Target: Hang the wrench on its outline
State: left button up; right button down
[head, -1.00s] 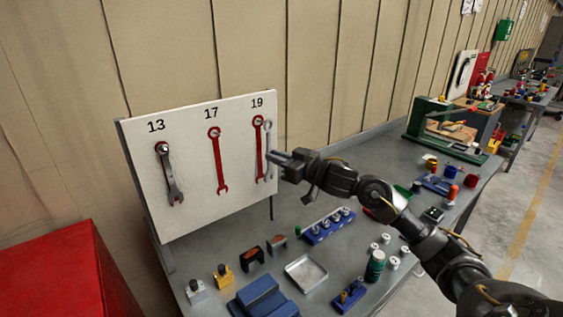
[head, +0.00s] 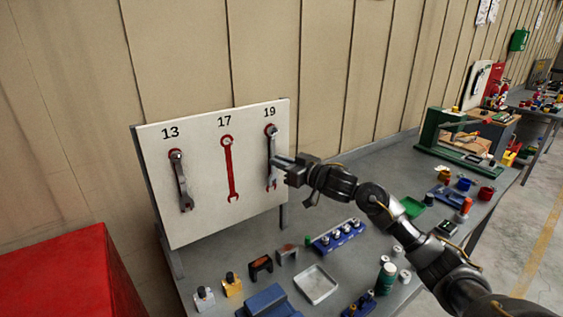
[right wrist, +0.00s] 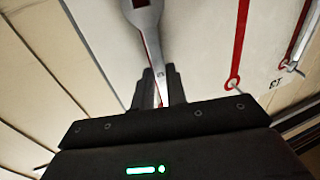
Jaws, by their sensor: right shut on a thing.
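A white board (head: 205,206) stands upright with outlines marked 13, 17 and 19. My right gripper (head: 280,162) is shut on a grey wrench (head: 272,172) at the 19 mark. The wrench hangs upright over the red 19 outline (head: 271,130) and covers most of it. Its ring end is at the top peg; I cannot tell whether it sits on the peg. In the right wrist view the fingers (right wrist: 163,92) grip the shaft of the wrench (right wrist: 145,22), with slivers of red beside it. My left gripper is out of view.
Another wrench (head: 182,185) hangs on the 13 outline. The red 17 outline (head: 229,168) is bare. Below, the grey bench holds a blue socket rack (head: 338,236), a metal tray (head: 316,284) and several small parts. A red cabinet (head: 65,270) stands at the left.

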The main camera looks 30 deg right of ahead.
dwell(0.4)
jog(key=c, duration=1.3)
grip_release()
jog(key=shift+c, duration=0.2)
jog(key=b+v, duration=0.3)
jog(key=v, duration=0.7)
jog(key=shift+s+d, duration=0.15)
jog(key=shift+s, duration=0.25)
